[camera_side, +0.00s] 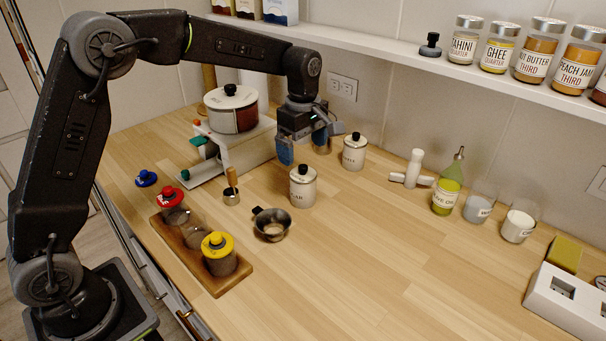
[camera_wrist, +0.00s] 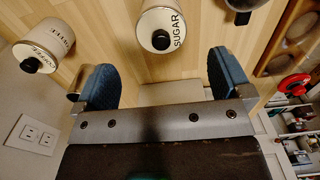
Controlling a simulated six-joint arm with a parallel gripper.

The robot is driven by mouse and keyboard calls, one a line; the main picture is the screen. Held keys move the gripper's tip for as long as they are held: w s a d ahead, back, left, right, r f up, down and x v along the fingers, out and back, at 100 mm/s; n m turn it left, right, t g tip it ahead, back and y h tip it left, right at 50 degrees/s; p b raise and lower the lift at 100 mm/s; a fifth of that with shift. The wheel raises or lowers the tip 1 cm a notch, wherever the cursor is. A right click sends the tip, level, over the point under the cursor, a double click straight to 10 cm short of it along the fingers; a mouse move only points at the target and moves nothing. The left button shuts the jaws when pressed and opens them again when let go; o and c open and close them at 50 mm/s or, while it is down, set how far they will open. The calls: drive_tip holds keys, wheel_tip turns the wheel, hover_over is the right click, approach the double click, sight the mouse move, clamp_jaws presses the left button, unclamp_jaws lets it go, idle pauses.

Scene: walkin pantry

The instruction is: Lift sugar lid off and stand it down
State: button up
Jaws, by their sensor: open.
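The sugar canister (camera_side: 302,190) is a white cylinder standing on the wooden counter, its label partly readable. Its lid (camera_side: 303,171) sits on top with a black knob. In the wrist view the sugar canister (camera_wrist: 176,53) is near the top middle, with the black knob (camera_wrist: 161,40) facing the camera. My gripper (camera_side: 303,146) is open and empty, above and behind the canister in the side view. Its blue fingers stand apart in the wrist view (camera_wrist: 166,82); the canister lies beyond the fingertips, not between them.
A similar canister (camera_side: 353,154) stands behind to the right. A dark metal cup (camera_side: 272,225) is just in front. A wooden tray (camera_side: 237,270) holds jars with red and yellow lids. A white stand (camera_side: 240,150) carries a pot (camera_side: 232,119).

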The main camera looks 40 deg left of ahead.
sight(303, 166)
drive_tip(key=shift+s+d+f, duration=0.1)
drive_tip(key=shift+f, duration=2.75)
drive_tip(key=c, duration=1)
